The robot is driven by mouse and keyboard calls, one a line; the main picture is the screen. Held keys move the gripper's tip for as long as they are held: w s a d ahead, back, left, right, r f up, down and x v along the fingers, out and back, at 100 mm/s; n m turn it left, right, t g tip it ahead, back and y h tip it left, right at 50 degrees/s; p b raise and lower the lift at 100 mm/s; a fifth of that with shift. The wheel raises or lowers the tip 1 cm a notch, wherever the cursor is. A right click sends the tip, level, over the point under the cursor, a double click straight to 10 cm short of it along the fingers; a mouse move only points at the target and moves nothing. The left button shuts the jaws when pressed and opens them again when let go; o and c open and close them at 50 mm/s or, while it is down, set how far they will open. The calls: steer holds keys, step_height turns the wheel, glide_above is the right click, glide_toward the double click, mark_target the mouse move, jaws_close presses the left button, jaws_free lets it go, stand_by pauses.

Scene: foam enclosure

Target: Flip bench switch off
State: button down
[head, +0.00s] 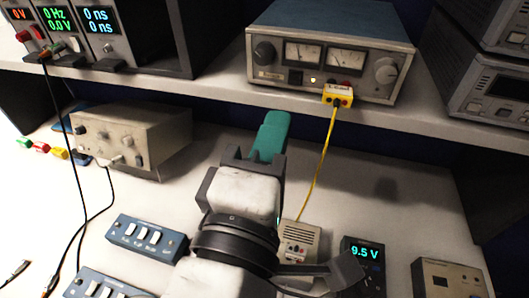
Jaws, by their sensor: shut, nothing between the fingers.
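A blue switch box (147,239) with several white rocker switches lies on the bench at the lower left. A second blue switch box (95,286) is partly cut off by the bottom edge. I cannot tell which switch is the bench switch, or the rockers' positions. A blue-topped power supply (330,50) on the shelf has two meters, a small dark switch (295,77) and a lit lamp. My gripper (272,128) looks shut and empty; its teal end is in front of the shelf's edge, left of the yellow plug. My arm hides the bench behind it.
A yellow plug (338,95) trails a yellow cable to a beige box (300,243). A beige instrument (130,140) stands left. A small meter (363,260) reads 9.5 V at the right. The shelf (220,92) overhangs the bench. Black cables hang left.

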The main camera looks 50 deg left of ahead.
mark_target(299, 70)
steer(key=p+x, duration=0.1)
steer(key=x, duration=0.6)
steer(key=shift+w, duration=0.2)
steer(key=r+p, duration=0.1)
steer(key=p, duration=0.2)
steer(key=shift+w+a, duration=0.1)
steer(key=shift+w, duration=0.05)
steer(key=p, duration=0.2)
steer(key=shift+w+r+g+h+p, duration=0.2)
steer(key=shift+r+g+h+p, duration=0.05)
steer(key=shift+g+h+p, duration=0.15)
steer(key=shift+r, duration=0.1)
steer(key=shift+w, duration=0.1)
stand_by(0.8)
steer(key=shift+f, duration=0.2)
